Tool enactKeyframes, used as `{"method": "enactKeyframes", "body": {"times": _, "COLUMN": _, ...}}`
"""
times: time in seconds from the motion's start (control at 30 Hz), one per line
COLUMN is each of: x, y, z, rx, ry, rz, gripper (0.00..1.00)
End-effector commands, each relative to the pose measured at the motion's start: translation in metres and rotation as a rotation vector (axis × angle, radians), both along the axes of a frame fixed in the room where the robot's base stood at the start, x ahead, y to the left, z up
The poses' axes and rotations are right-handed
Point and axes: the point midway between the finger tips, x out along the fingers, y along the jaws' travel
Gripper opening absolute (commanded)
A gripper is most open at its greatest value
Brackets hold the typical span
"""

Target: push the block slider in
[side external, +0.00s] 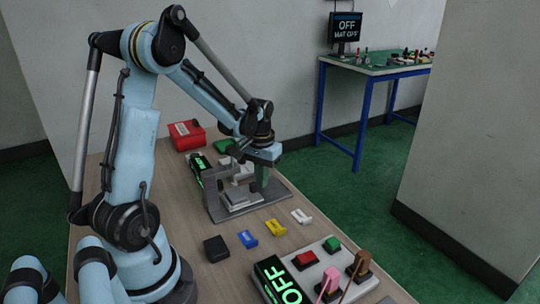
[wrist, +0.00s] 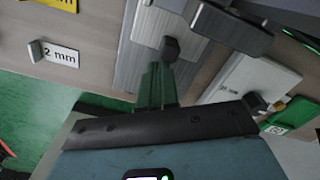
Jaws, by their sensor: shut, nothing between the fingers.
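A grey metal fixture (side external: 213,200), which looks like the block slider, sits on the table with a silver block (side external: 238,197) on its base. In the wrist view its ridged silver plate (wrist: 143,68) runs up the picture, with a dark knob (wrist: 171,48) at its end. My gripper (side external: 262,183) is over the right part of the fixture, pointing down. Its green fingers also show in the wrist view (wrist: 156,82), shut together and empty. The fingertips are close to the dark knob; I cannot tell whether they touch. Part of the fixture is hidden behind my wrist.
A dark grey bar (wrist: 232,28) and a white box (wrist: 255,78) with a black knob are near the fingers. Black (side external: 216,249), blue (side external: 248,239), yellow (side external: 275,227) and white (side external: 301,216) pieces lie in front. A button-and-lever panel (side external: 318,262) and an OFF display (side external: 282,284) stand nearer.

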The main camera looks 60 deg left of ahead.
Motion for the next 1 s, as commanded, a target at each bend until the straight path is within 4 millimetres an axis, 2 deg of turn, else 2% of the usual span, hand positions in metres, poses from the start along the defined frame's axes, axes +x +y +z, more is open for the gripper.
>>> {"method": "enactKeyframes", "body": {"times": 0.37, "x": 0.008, "y": 0.002, "z": 0.003, "rx": 0.004, "ry": -0.003, "rz": -0.003, "gripper": 0.0}}
{"method": "enactKeyframes", "body": {"times": 1.0, "x": 0.007, "y": 0.001, "z": 0.049, "rx": 0.002, "ry": -0.002, "rz": -0.002, "gripper": 0.0}}
